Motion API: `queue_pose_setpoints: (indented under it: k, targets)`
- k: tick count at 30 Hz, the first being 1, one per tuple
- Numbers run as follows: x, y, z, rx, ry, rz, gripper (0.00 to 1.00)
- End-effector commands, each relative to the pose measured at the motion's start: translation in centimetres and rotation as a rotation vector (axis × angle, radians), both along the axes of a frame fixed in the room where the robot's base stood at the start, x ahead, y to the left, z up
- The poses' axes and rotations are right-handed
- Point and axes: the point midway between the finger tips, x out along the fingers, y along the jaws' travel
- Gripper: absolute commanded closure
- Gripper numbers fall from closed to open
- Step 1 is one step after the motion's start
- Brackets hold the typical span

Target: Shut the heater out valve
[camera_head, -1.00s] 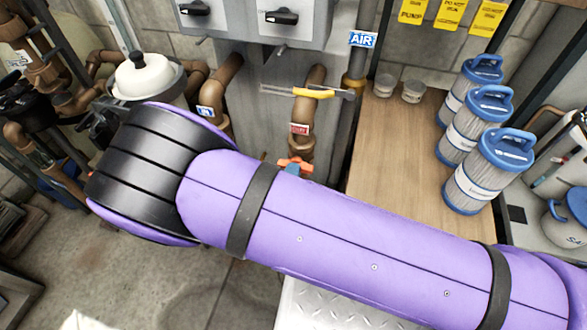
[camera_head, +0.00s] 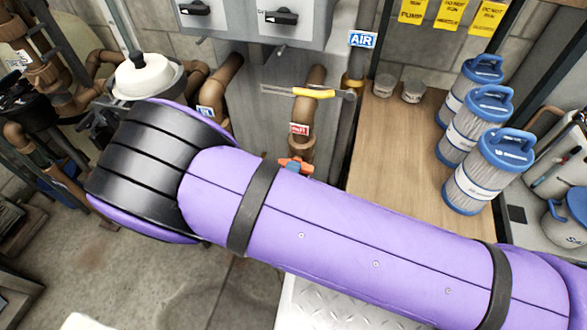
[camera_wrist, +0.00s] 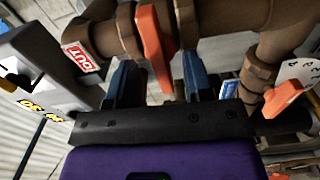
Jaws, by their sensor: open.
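The heater out valve has an orange handle (camera_head: 295,165) on a brown pipe, below the red OUT tag (camera_head: 299,129). My purple arm hides what lies below it in the head view. In the wrist view the orange handle (camera_wrist: 153,42) hangs lengthwise between the fingers of my gripper (camera_wrist: 160,70). The OUT tag (camera_wrist: 82,58) is to its left. The gripper is open, with one dark blue finger on each side of the handle and visible gaps. Whether the handle touches anything deeper between the fingers is unclear.
A second orange handle (camera_wrist: 283,98) is on the pipe to the right in the wrist view. A blue tag (camera_head: 206,112) marks the left pipe. A yellow-handled lever (camera_head: 313,93) crosses above the OUT tag. Blue-capped filter cartridges (camera_head: 490,165) stand on the wooden bench (camera_head: 390,165).

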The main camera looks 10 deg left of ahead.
Motion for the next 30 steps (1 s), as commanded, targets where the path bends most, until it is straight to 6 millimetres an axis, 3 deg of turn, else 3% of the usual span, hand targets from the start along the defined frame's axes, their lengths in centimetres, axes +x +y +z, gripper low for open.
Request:
queue_pose_setpoints:
  k: [15,30]
  targets:
    - [-5.9,0.5,0.0,-0.001,0.000,0.001,0.53]
    - [-6.5,0.5,0.0,0.000,0.000,0.000,0.53]
